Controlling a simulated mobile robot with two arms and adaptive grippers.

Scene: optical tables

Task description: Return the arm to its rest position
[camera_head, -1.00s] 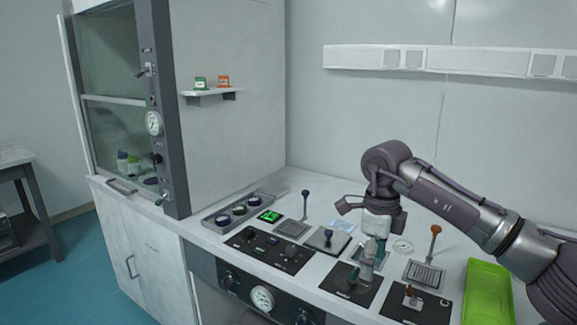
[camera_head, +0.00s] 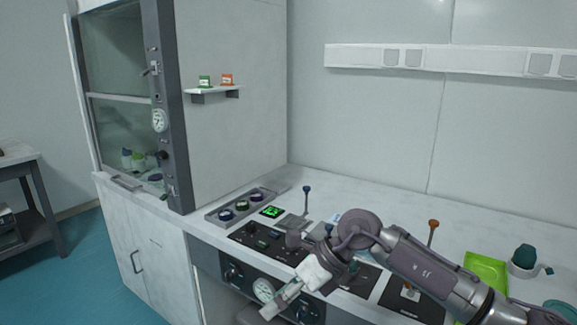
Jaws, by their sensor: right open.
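My right arm comes in from the lower right and reaches across the front of the worktop. My right gripper (camera_head: 285,300) points down and left, in front of the worktop's edge and the control panel with the gauge. Its jaws are open, and nothing shows between them. The arm hides part of the black plates and levers on the worktop (camera_head: 360,190). My left gripper is not in view.
A green tray (camera_head: 485,268) and a dark green object in a pale cup (camera_head: 524,260) are at the right. Levers with a blue knob (camera_head: 306,189) and an orange knob (camera_head: 433,224) stand upright. A grey tray of round pieces (camera_head: 222,217) is beside the fume hood (camera_head: 125,100).

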